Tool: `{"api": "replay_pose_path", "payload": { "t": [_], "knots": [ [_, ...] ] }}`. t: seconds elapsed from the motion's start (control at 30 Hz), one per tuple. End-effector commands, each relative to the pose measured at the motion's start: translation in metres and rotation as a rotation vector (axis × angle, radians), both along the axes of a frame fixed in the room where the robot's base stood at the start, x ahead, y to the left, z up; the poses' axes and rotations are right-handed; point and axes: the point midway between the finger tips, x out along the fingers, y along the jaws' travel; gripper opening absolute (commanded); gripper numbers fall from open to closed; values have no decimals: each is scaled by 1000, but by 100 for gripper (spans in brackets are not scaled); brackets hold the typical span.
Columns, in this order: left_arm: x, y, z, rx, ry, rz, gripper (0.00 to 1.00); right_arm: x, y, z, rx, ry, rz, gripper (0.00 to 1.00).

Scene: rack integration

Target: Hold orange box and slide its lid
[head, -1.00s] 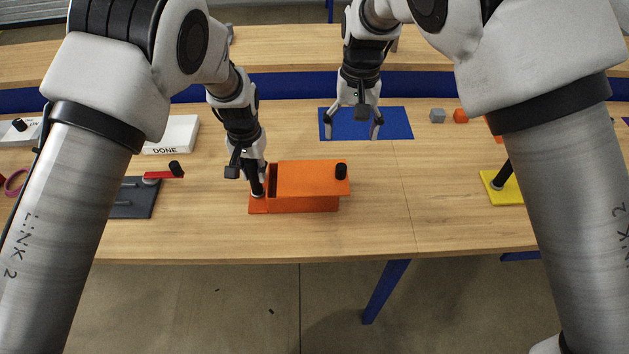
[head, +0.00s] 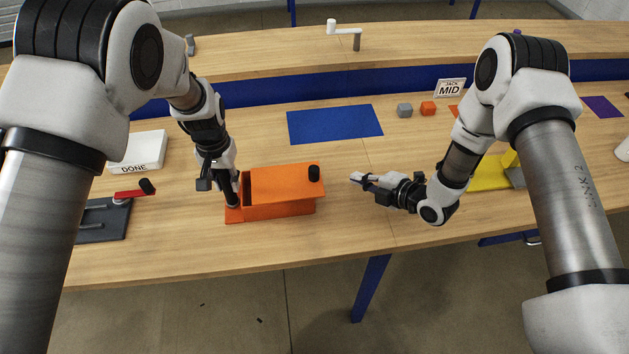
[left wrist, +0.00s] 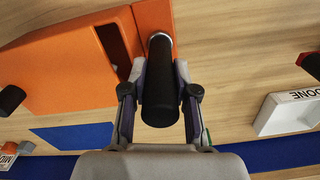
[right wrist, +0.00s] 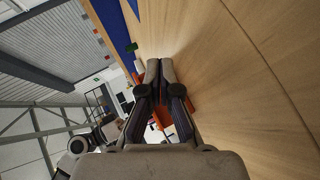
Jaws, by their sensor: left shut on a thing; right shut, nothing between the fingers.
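The orange box (head: 280,212) stands on the table. Its orange lid (head: 275,181) has a black knob (head: 314,173) near the right end. The lid overhangs the box's right end slightly, with a dark gap at the left end. My left gripper (head: 230,192) is shut on the black upright handle on the box's left base; this handle (left wrist: 160,80) shows between the fingers in the left wrist view. My right gripper (head: 357,179) is shut and empty, level, pointing left, right of the knob and apart from it. In the right wrist view its fingers partly hide orange behind them.
A blue mat (head: 335,123) lies behind the box. Grey (head: 404,110) and orange (head: 428,108) cubes are at the back right. A dark tray with a red-armed lever (head: 130,193) and a white DONE box (head: 138,152) are at left. A yellow base (head: 490,172) is at right.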

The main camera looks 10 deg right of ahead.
Motion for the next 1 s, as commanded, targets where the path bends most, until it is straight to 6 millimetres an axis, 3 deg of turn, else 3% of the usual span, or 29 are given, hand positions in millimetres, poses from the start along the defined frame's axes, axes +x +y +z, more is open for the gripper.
{"api": "replay_pose_path", "payload": {
  "t": [0.03, 0.1, 0.2, 0.3, 0.73, 1.0],
  "knots": [
    [-1, 0, -1, 1, 3, -1, 3, -25, 21, 1, 16, -84, 117, 0],
    [-1, 0, -1, 1, 3, -1, 3, -56, 42, 13, 59, -221, 245, 0],
    [-1, 0, -1, 1, 3, -1, 3, -88, 57, 31, 121, -361, 341, 0],
    [-1, 0, -1, 1, 3, -1, 3, -102, 62, 40, 157, -428, 375, 0],
    [-1, 0, -1, 1, 3, -1, 3, -100, 69, 42, 162, -441, 384, 0],
    [-1, 0, -1, 0, 2, -1, 3, -75, 112, 43, 161, -443, 389, 0]
  ]
}}
